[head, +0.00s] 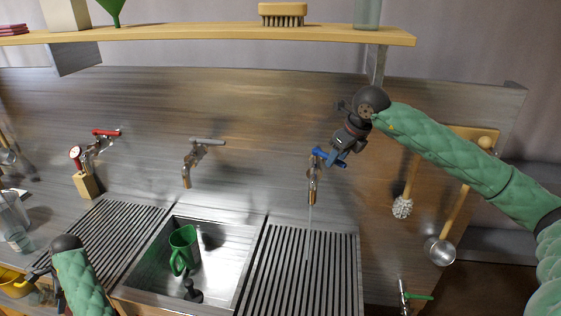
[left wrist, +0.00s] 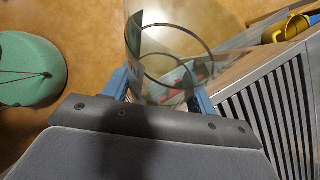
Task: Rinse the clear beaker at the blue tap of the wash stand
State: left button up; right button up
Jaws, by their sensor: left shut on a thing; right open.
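The clear beaker (left wrist: 165,60) is between the blue fingers of my left gripper (left wrist: 162,88) in the left wrist view, with its round rim showing. In the head view my left gripper (head: 42,278) is low at the left, beside the left ribbed board; I cannot make out the beaker there. The blue tap (head: 313,185) is on the back wall above the right ribbed board. A thin stream of water (head: 309,220) falls from its spout. My right gripper (head: 340,152) is open at the tap's blue handle (head: 325,156); whether it touches is unclear.
A green mug (head: 183,250) and a dark plunger-like thing (head: 193,290) are in the sink basin (head: 222,262). A red-handled tap (head: 104,134) and a grey tap (head: 193,160) are further left. A brush (head: 403,206) and a ladle (head: 441,250) hang at right. Clear glassware (head: 14,232) stands far left.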

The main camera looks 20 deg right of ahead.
pick_arm(q)
notch_tip(320, 180, down, 4)
jog(key=b, duration=0.3)
jog(key=shift+r, duration=0.1)
pick_arm(e)
jog(key=v, duration=0.9)
jog(key=shift+r, duration=0.3)
pick_arm(q)
notch_tip(320, 180, up, 5)
jog(key=p, duration=0.4)
jog(key=shift+p, duration=0.4)
pick_arm(e)
jog(key=x, duration=1.1)
jog(key=shift+f, duration=0.1)
jog(key=shift+w+d+f+n, duration=0.1)
jog(key=shift+d+f+n, duration=0.1)
jog(key=shift+n, duration=0.1)
